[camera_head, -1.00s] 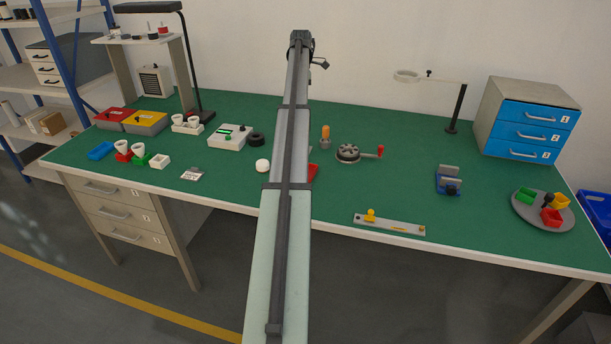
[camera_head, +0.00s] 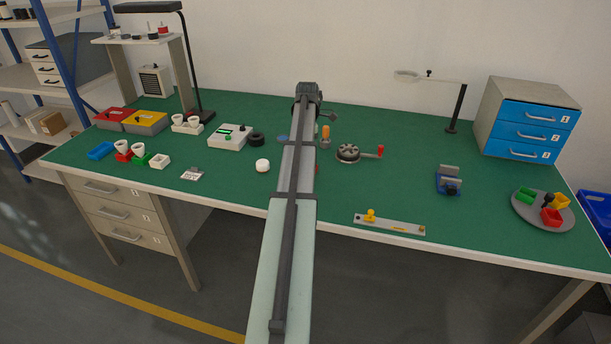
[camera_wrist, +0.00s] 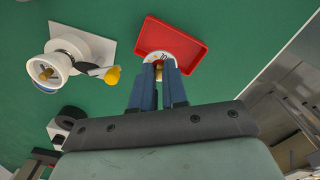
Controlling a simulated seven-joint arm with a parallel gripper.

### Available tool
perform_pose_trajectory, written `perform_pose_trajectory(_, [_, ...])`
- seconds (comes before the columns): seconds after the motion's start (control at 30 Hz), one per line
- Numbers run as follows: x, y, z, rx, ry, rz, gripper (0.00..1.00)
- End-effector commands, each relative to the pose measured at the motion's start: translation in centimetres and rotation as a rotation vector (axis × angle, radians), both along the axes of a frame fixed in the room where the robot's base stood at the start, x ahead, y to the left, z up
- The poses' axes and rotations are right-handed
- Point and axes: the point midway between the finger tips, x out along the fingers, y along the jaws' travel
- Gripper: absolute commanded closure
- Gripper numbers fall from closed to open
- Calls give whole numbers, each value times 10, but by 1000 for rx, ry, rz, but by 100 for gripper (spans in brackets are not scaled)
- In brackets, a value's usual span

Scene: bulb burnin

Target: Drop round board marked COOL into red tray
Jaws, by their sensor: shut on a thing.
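The red tray (camera_wrist: 182,35) lies on the green bench top in the upper middle of the wrist view. In the head view my arm hides nearly all of it; only a small red bit (camera_head: 317,169) shows at the arm's right edge. My gripper (camera_wrist: 158,70) is shut on a pale round board (camera_wrist: 153,57), which overlaps the tray's near part in the wrist view. Its marking is too small and covered to read. I cannot tell how high the board is above the tray floor. The fingers are hidden in the head view.
A white fixture with a yellow knob (camera_wrist: 113,76) stands left of the tray in the wrist view. A crank device (camera_head: 348,152) and an orange-handled item (camera_head: 325,134) stand right of my arm. A white round item (camera_head: 262,165) sits to its left.

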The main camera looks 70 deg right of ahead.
Motion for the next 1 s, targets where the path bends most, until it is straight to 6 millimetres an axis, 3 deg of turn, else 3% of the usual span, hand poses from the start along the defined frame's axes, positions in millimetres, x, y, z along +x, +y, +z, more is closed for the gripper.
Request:
perform_pose_trajectory(0.6, [0, 1, -52, 1, 1, 0, 100])
perform_pose_trajectory(0.97, [0, 0, -56, 0, 0, 0, 100])
perform_pose_trajectory(1.0, [0, 1, -56, 0, 0, 0, 83])
